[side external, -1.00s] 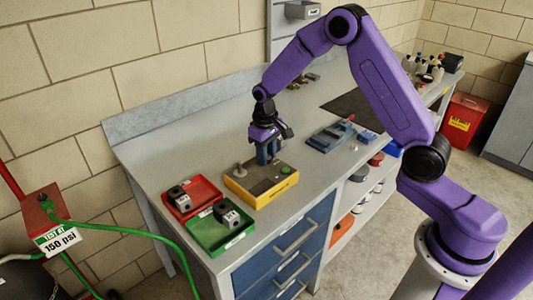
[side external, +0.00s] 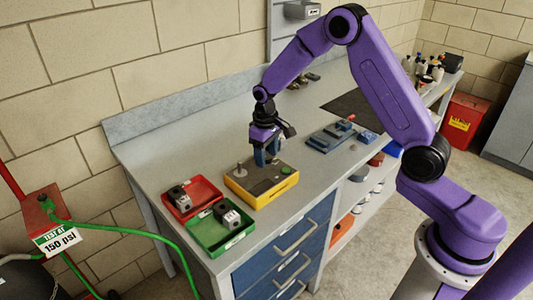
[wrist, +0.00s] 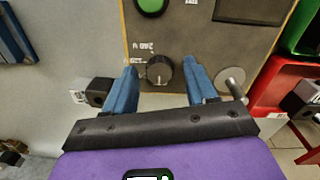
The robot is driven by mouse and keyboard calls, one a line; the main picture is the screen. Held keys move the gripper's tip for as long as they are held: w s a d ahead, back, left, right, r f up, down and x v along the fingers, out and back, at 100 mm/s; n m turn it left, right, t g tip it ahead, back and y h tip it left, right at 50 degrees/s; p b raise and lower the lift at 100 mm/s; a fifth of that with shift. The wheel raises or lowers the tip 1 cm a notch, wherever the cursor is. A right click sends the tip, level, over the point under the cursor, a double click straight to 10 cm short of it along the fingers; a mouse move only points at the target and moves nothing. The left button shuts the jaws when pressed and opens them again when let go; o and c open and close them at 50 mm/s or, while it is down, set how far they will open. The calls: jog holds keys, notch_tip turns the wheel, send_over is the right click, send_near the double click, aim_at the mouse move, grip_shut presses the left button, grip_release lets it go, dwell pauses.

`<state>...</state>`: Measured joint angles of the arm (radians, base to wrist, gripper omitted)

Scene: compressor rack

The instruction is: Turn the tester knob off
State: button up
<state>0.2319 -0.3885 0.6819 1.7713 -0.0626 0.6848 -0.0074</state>
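The tester (side external: 240,190) is a yellow box with a dark top panel on the bench. Its round black knob (wrist: 160,69) with a light pointer mark shows in the wrist view, with small printed labels to its left. My gripper (wrist: 160,68) is open, pointing down over the panel. Its two blue fingers appear on either side of the knob, with a visible gap on each side. I cannot tell whether the fingertips reach down to the knob's height. In the side view my gripper (side external: 266,160) is above the tester and hides the knob.
A green button (wrist: 152,5) and a metal post (wrist: 232,82) are on the tester panel. A red tray (side external: 209,183) and a green tray (side external: 207,245), each holding a dark block, sit left. A blue fixture (side external: 325,138) lies to the right.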

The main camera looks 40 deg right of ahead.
notch_tip(320, 180, up, 17)
jog(key=shift+a+r, duration=0.2)
jog(key=shift+a, duration=0.15)
dwell(0.3)
jog(key=shift+s, duration=0.15)
jog(key=s+a+n, duration=0.3)
jog(key=s, duration=0.6)
jog(key=s+a+n, duration=0.2)
jog(key=s+a, duration=0.2)
jog(key=s, duration=0.4)
jog(key=s+d+f+n, duration=0.2)
jog(key=s, duration=0.7)
jog(key=s+d+f+n, duration=0.2)
jog(key=s+n, duration=0.1)
jog(key=s, duration=0.6)
jog(key=shift+s+d+f+y, duration=0.15)
jog(key=shift+s+d+y, duration=0.15)
jog(key=shift+d+y, duration=0.1)
